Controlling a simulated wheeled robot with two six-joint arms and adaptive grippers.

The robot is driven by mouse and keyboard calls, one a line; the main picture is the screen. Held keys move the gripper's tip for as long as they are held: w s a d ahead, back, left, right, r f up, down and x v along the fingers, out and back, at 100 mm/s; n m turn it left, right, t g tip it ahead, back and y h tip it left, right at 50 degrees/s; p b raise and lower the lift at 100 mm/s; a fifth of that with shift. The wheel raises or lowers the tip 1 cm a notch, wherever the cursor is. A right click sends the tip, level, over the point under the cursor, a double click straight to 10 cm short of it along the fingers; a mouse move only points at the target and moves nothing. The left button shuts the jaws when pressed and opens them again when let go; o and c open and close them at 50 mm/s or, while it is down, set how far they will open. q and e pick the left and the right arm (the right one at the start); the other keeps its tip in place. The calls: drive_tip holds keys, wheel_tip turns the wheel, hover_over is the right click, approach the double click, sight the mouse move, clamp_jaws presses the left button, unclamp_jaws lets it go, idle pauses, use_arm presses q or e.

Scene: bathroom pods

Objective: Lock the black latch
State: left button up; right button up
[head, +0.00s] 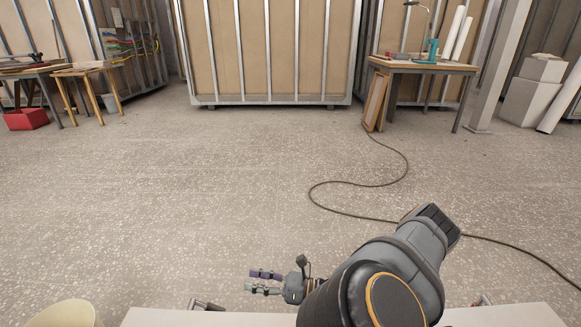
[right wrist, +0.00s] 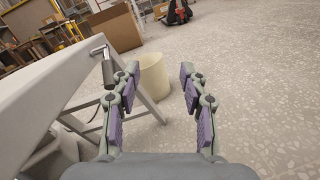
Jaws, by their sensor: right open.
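A black cylindrical grip, which looks like the black latch (right wrist: 108,70), hangs from a shiny metal bracket at the edge of a pale panel in the right wrist view. My right gripper (right wrist: 159,80) is open and empty, with its purple-padded fingers apart. The latch shows just left of the left finger, outside the jaws; I cannot tell whether they touch. In the head view my right gripper (head: 264,282) is at the bottom centre, above the edge of a white surface (head: 160,318). The black grip cannot be made out there. My left gripper is not in view.
A cream bin (right wrist: 153,76) stands on the floor beyond the fingers, near the pale panel's legs. A dark cable (head: 345,186) winds across the open speckled floor. A workbench (head: 425,66) and a large framed panel (head: 270,50) stand at the back.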

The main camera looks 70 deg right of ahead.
drive_tip(key=s+d+r+m+g+h+p, duration=0.1)
drive_tip(key=d+r+m+g+h+p, duration=0.1)
drive_tip(key=d+m+h, duration=1.4)
drive_tip(key=shift+d+m+g+p, duration=0.6)
drive_tip(key=shift+d+m+g, duration=0.5)
drive_tip(key=shift+d+m, duration=1.3)
drive_tip(key=shift+s+d+n, duration=0.1)
drive_tip(key=shift+d+n, duration=0.3)
drive_tip(key=shift+c, duration=0.4)
